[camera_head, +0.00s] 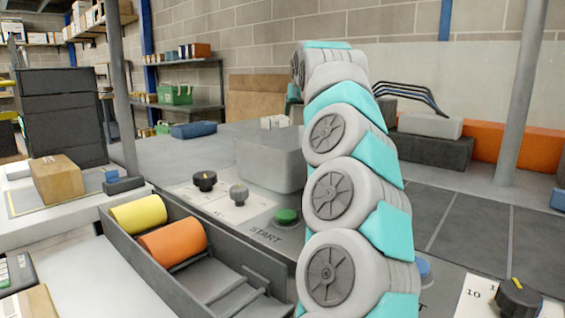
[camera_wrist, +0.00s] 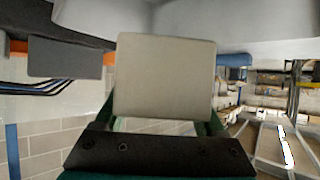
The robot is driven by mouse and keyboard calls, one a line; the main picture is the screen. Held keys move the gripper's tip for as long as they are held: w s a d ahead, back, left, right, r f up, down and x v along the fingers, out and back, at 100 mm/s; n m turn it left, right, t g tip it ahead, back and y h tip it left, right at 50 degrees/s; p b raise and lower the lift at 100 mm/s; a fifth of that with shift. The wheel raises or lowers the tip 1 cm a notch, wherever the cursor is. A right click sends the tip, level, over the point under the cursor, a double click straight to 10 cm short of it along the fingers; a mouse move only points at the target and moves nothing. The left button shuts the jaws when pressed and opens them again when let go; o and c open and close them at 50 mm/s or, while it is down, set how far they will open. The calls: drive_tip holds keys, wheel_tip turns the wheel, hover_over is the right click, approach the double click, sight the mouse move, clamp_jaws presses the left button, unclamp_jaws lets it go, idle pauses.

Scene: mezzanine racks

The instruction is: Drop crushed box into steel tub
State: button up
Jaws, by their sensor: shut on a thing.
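The crushed box (camera_wrist: 166,76) fills the middle of the wrist view as a plain beige-grey face. My gripper (camera_wrist: 161,124) is shut on it, with dark green fingers showing at both sides behind a dark plate. In the head view my arm hides the gripper, and I cannot make out the held box there. A plain grey tub (camera_head: 268,163), which looks like the steel tub, stands on the grey bench just left of my arm. Its inside is not clearly visible. I cannot tell how far the held box is from the tub.
A tray (camera_head: 215,283) with a yellow roller (camera_head: 139,214) and an orange roller (camera_head: 172,242) lies in front. A cardboard box (camera_head: 56,179) is at left. A post (camera_head: 522,95) rises at right.

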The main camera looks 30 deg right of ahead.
sight(304, 120)
wheel_tip(304, 120, down, 5)
drive_tip(key=b, duration=0.4)
drive_tip(key=shift+f, duration=0.2)
drive_tip(key=o, duration=1.5)
drive_tip(key=shift+c, duration=0.2)
drive_tip(key=shift+s, duration=0.1)
drive_tip(key=b+v, duration=0.1)
drive_tip(key=v, duration=0.6)
drive_tip(key=shift+s+a+r, duration=0.15)
drive_tip(key=shift+s+a, duration=0.05)
drive_tip(key=shift+s, duration=0.15)
